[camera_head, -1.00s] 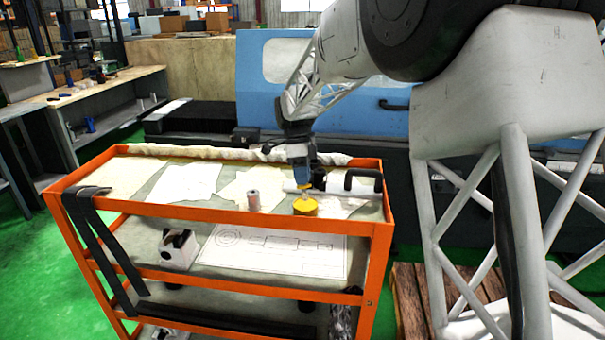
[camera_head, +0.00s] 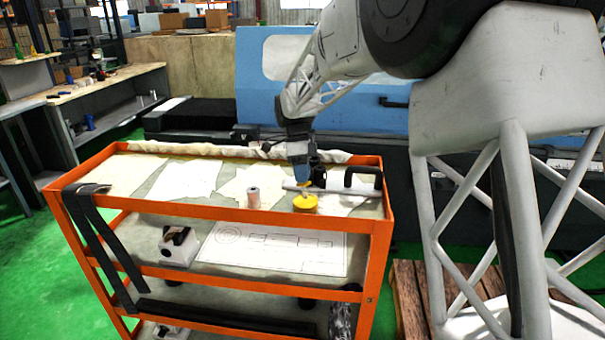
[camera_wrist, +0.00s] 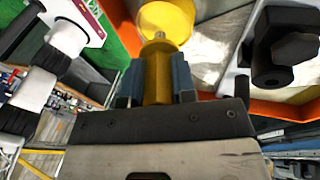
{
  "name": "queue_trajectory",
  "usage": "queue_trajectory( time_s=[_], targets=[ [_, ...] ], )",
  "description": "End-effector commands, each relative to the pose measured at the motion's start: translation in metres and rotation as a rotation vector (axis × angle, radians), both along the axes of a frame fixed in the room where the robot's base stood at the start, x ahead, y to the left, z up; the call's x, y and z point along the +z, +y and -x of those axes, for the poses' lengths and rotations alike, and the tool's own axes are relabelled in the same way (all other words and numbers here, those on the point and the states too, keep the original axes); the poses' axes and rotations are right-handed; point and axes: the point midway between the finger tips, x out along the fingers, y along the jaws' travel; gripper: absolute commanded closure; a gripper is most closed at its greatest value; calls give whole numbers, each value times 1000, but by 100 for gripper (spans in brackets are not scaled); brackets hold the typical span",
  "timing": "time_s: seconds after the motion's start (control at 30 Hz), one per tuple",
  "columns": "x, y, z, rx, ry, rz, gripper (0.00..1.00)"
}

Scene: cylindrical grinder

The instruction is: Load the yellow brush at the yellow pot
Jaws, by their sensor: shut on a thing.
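The yellow pot (camera_head: 305,203) stands on the top shelf of the orange cart, near its front right. It also shows at the top of the wrist view (camera_wrist: 166,20). My gripper (camera_head: 302,182) is shut on the yellow brush (camera_wrist: 157,75), with a blue finger on each side of it. The brush points at the pot, and its tip (camera_wrist: 159,37) overlaps the pot in the wrist view. In the head view the brush is small and sits right above the pot. I cannot tell whether the tip touches the pot's contents.
The orange cart (camera_head: 375,226) has raised rims. A pale can (camera_head: 253,197) stands left of the pot. A light bar with a black handle (camera_head: 363,180) lies close behind and right. Sheets (camera_head: 187,180) lie at left. A blue machine (camera_head: 380,110) stands behind.

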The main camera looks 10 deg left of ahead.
Motion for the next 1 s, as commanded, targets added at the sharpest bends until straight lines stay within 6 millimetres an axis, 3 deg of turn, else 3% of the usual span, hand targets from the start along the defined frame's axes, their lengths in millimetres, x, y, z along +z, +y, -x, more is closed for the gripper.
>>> queue_trajectory(
  time_s=[1.0],
  targets=[
    [-9,0,0,0,0,0,99]
  ],
)
